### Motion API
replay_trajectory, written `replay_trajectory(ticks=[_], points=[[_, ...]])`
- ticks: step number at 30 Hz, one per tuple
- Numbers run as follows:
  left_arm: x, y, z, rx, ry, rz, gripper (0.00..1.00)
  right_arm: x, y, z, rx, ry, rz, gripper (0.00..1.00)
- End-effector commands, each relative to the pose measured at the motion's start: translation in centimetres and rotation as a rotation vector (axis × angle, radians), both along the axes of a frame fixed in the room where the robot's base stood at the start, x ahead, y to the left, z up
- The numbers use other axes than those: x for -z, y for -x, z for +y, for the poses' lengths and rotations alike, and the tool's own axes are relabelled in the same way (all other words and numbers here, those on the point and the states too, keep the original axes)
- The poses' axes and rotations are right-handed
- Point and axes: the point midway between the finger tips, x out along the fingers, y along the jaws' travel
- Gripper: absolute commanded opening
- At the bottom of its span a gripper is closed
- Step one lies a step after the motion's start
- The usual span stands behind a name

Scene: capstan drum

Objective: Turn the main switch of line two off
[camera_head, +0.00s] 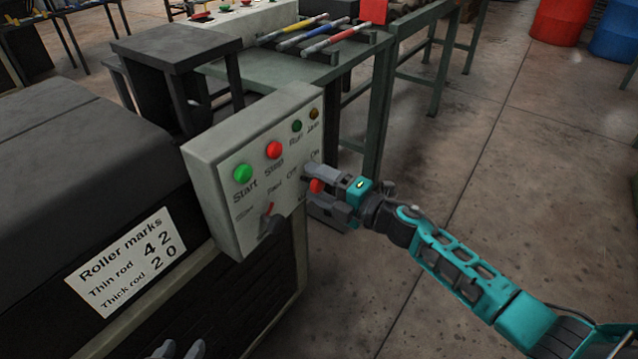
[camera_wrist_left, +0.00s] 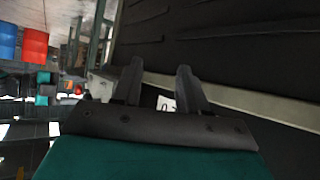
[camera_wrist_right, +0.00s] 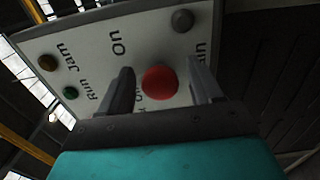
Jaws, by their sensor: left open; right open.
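A pale grey control panel (camera_head: 222,150) stands on the dark machine, with labels for Start, Stop, Run, Jam, On, Off and Main. The red knob (camera_head: 316,186) near the On and Main labels also shows in the right wrist view (camera_wrist_right: 160,82). There a round grey part (camera_wrist_right: 183,20) lies beyond it on the panel. I cannot tell which way this switch is set. My right gripper (camera_head: 308,188) is open at the panel's right side, its fingers on either side of the red knob. My left gripper (camera_head: 180,350) is open and empty, low beside the machine.
A green Start button (camera_head: 243,173), a red Stop button (camera_head: 274,149) and a red-tipped lever (camera_head: 268,212) share the panel. A roller marks sign (camera_head: 125,262) is on the machine. A green table (camera_head: 290,70) with coloured rods stands behind. Floor at the right is free.

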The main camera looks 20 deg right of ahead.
Motion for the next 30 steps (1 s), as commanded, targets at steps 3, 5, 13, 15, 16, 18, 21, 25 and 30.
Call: replay_trajectory(ticks=[3, 5, 13, 15, 16, 18, 21, 25, 30], points=[[0.1, 0.0, 0.0, -0.001, -0.001, 0.002, 0.43, 0.0, 0.0, 0.0, 0.000, -0.001, 0.001, 0.64], [0.1, 0.0, 0.1, -0.001, -0.001, 0.003, 0.43, 0.0, 0.1, -0.1, 0.000, -0.001, 0.001, 0.64], [-0.6, 0.0, 0.2, -0.003, -0.005, -0.001, 0.43, 0.0, 3.2, -2.4, 0.001, 0.001, 0.005, 0.64], [-0.8, -0.1, 0.3, -0.004, -0.006, -0.006, 0.43, 0.0, 4.4, -3.4, 0.000, 0.001, 0.004, 0.64], [-0.9, -0.1, 0.4, -0.004, -0.007, -0.008, 0.43, 0.0, 4.9, -3.8, 0.000, 0.001, 0.005, 0.64], [-1.0, -0.1, 0.4, -0.005, -0.008, -0.011, 0.43, 0.0, 6.1, -4.7, 0.001, 0.000, 0.005, 0.64], [-1.1, -0.1, 0.5, -0.007, -0.010, -0.011, 0.43, 0.0, 7.6, -5.9, 0.001, 0.001, 0.004, 0.64], [-1.0, 0.0, 0.6, -0.008, -0.012, -0.006, 0.43, 0.0, 9.1, -7.0, 0.000, 0.000, 0.002, 0.64], [-0.7, 0.3, 0.7, -0.008, -0.015, 0.002, 0.43, 0.0, 10.1, -7.8, -0.001, 0.000, 0.000, 0.64]])
